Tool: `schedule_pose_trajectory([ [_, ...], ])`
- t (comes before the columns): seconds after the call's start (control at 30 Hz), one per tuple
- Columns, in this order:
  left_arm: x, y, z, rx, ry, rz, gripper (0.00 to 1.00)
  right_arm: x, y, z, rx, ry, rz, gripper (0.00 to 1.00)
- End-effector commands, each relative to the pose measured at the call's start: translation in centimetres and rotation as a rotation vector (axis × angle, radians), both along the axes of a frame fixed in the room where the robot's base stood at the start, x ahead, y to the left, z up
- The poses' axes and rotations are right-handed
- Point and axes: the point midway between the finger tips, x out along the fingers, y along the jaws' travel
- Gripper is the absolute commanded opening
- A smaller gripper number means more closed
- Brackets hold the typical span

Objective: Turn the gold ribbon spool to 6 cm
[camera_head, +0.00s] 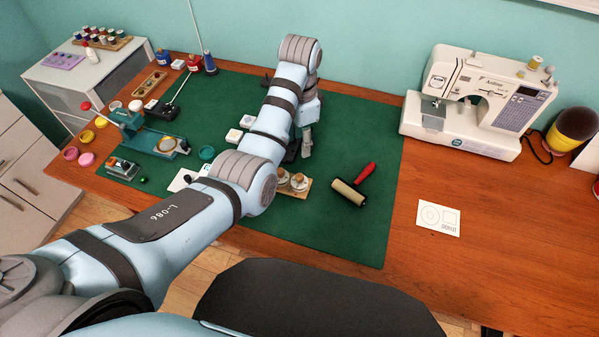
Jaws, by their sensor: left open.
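My left arm reaches in from the lower left across the green mat (350,125). My left gripper (299,150) points down over the mat's middle and is open; my arm hides part of it. I cannot clearly make out the gold ribbon spool or a centimetre scale. A wooden block with two pale round knobs or spools (299,182) lies just below the gripper, partly behind my arm. A green device (155,141) at the left carries a round, gold-rimmed piece (167,145); I cannot tell whether this is the spool. My right gripper is not in view.
A red-handled roller (353,186) lies right of the gripper. A white sewing machine (480,105) stands at the right, with a printed card (439,220) before it. Small pots (86,159) and bottles (209,63) crowd the left. The mat's right side is mostly clear.

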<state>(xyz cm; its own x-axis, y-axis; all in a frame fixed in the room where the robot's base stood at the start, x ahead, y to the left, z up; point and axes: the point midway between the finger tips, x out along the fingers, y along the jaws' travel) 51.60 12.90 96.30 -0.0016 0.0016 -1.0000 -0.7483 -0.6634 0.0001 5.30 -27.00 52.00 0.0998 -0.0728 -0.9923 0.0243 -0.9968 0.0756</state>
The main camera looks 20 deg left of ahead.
Motion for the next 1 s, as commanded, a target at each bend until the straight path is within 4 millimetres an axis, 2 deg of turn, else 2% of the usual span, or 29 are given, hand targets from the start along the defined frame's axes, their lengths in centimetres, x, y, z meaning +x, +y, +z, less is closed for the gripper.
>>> schedule_pose_trajectory([
  [0.07, 0.0, -0.1, -0.6, 0.002, 0.007, -0.010, 0.40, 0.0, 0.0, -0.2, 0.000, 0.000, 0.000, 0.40],
  [0.17, -0.1, -0.1, -2.7, 0.002, 0.007, -0.008, 0.40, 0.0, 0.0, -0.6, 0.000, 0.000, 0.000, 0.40],
  [0.4, -0.1, 0.0, -9.9, 0.001, 0.006, -0.006, 0.40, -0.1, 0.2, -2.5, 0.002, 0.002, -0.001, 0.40],
  [0.53, 0.0, 0.0, -12.7, 0.000, 0.003, -0.006, 0.40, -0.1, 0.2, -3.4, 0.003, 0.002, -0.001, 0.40],
  [0.7, 0.0, 0.0, -14.1, 0.000, 0.001, -0.005, 0.40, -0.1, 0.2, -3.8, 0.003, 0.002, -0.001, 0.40],
  [0.9, 0.0, 0.0, -14.1, 0.000, 0.000, -0.004, 0.40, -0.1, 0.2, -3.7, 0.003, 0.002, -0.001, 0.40],
  [0.93, 0.0, 0.0, -14.1, 0.000, 0.000, -0.004, 0.39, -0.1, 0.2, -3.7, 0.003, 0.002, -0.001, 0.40],
  [1.0, 0.0, 0.0, -14.1, 0.001, 0.001, -0.004, 0.28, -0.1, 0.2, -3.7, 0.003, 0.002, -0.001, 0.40],
])
